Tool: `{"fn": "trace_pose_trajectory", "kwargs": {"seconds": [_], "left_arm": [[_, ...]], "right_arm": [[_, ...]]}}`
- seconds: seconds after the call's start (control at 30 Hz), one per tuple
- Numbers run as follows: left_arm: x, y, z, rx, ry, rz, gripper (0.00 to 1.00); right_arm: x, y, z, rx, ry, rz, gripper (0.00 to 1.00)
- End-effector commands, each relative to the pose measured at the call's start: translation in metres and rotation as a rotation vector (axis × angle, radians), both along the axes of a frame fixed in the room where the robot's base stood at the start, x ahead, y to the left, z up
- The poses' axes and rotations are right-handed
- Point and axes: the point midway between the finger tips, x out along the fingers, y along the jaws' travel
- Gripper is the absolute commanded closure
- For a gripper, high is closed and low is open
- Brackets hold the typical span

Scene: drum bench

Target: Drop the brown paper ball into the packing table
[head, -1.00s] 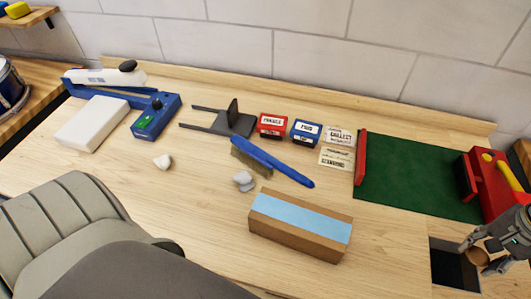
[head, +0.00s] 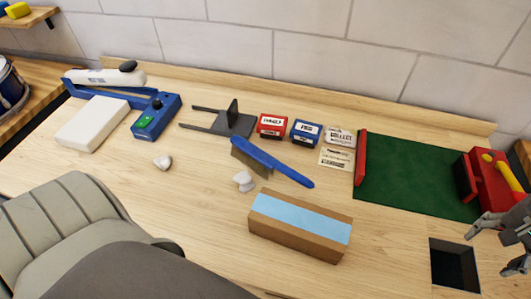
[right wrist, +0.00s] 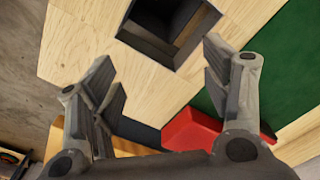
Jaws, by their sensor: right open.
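The packing table (head: 390,255) is a light wood bench top with a square dark opening (head: 455,268) near its front right. The opening also shows at the top of the right wrist view (right wrist: 165,32). My right gripper (head: 496,247) is just right of the opening at the picture's right edge, partly cut off. In the right wrist view its fingers (right wrist: 160,72) are spread apart with nothing between them. The brown paper ball is not visible in either current view, and the opening's inside is too dark to make out. My left gripper is not in view.
A green mat (head: 415,178) with a red vise-like tool (head: 490,182) lies behind the opening. A brown box with a blue top (head: 300,226) stands left of it. A blue brush (head: 270,160) and white crumpled lumps (head: 244,181) lie farther left.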

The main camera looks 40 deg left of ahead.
Motion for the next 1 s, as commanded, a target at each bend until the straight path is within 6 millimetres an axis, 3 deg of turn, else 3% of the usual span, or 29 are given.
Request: {"fn": "trace_pose_trajectory", "kwargs": {"seconds": [0.2,0.4,1.0], "left_arm": [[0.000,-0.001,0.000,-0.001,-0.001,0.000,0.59],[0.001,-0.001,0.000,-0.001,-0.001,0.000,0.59],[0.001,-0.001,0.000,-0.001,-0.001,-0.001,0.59]], "right_arm": [[0.001,0.000,0.049,0.001,-0.006,0.000,0.29],[0.000,0.000,0.076,0.000,-0.001,0.001,0.29],[0.000,0.000,0.083,0.001,0.000,0.000,0.29]]}}
